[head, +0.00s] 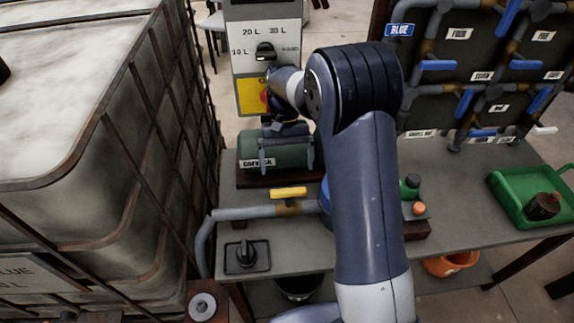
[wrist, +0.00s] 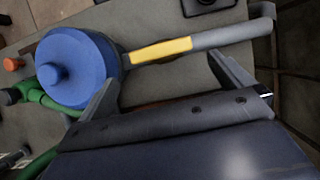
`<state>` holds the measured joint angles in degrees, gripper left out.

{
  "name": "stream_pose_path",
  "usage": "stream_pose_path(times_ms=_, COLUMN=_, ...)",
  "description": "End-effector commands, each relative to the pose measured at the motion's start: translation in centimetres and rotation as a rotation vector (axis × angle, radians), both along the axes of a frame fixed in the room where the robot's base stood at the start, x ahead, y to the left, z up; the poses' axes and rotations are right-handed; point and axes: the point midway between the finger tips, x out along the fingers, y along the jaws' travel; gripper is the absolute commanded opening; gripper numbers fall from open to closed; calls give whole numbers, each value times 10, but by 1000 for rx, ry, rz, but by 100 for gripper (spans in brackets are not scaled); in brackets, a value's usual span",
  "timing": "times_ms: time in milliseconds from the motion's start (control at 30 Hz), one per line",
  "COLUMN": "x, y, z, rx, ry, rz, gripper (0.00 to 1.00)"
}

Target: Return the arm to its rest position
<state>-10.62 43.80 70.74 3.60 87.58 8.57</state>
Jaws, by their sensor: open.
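My arm (head: 365,200) reaches up and forward over the workbench, bent at its large dark joint. My gripper (head: 286,158) is open, its two fingers pointing down in front of a green cylindrical vessel (head: 262,153) with a label. In the wrist view the open fingers (wrist: 165,95) hold nothing between them. A blue round lid with a knob (wrist: 75,72) lies beside the left finger there. A grey pipe with a yellow lever (wrist: 162,50) runs past beyond the fingertips. My arm hides most of the blue lid in the head view.
A large caged white tank (head: 80,120) fills the left. A dial panel (head: 262,50) stands behind the vessel. A pipe rack with blue levers (head: 470,70) stands at the back right. A green tray (head: 515,205) holds a dark object on the right. A black switch (head: 247,255) sits at the bench front.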

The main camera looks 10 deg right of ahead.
Motion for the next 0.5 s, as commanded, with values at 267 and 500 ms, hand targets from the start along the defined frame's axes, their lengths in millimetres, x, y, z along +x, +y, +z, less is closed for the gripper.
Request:
stream_pose_path(times_ms=267, x=-4, y=0, z=-9, rx=0, ry=3, rz=0, gripper=100)
stream_pose_path(times_ms=500, x=-20, y=0, z=-45, rx=-1, ry=7, rz=-1, gripper=100)
